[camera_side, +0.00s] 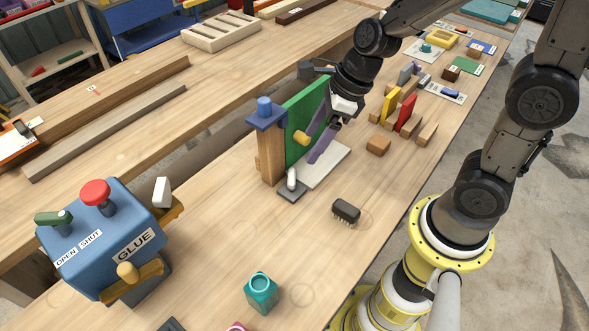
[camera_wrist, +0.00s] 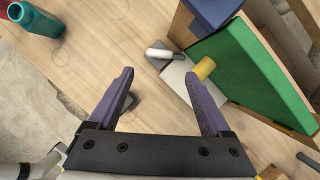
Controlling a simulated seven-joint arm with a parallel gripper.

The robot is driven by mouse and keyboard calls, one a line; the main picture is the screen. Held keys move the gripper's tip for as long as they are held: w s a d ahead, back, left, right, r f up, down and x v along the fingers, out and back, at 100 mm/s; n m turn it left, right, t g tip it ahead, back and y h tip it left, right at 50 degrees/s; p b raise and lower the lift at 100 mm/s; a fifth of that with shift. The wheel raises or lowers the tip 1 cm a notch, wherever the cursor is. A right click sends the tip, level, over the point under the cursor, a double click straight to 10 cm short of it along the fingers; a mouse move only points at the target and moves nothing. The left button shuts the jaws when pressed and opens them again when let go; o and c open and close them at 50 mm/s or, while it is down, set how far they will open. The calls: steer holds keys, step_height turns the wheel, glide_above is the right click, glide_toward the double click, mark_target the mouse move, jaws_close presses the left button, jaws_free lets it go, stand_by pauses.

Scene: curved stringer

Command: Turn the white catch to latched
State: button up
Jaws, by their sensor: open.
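A white catch lever (camera_side: 292,179) stands on a small dark plate (camera_side: 289,195) at the foot of a green panel (camera_side: 304,117). In the wrist view the white lever (camera_wrist: 158,53) lies beyond and between my fingertips, pointing left. A yellow knob (camera_side: 301,138) sticks out from the green panel; it also shows in the wrist view (camera_wrist: 204,68). My gripper (camera_side: 309,149) has its purple fingers apart and empty, in front of the panel, above and right of the lever. In the wrist view my gripper (camera_wrist: 159,74) has its right finger close to the yellow knob. No latched marking is readable.
A wooden post (camera_side: 270,158) with a blue top stands left of the panel. A dark brush (camera_side: 346,211) lies in front. A blue GLUE box (camera_side: 103,238) is at left, a teal container (camera_side: 261,292) at front. Upright blocks (camera_side: 407,113) stand right. Bench left of the brush is clear.

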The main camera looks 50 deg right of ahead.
mark_target(291, 175)
steer(key=shift+x, duration=5.25)
steer(key=c, duration=1.1)
steer(key=shift+n+g, duration=0.3)
steer(key=shift+n, duration=0.4)
steer(key=o, duration=1.1)
steer(key=shift+y, duration=0.3)
steer(key=shift+r, duration=0.15)
steer(key=v, duration=1.3)
steer(key=shift+s+r, duration=0.2)
steer(key=shift+r, duration=0.05)
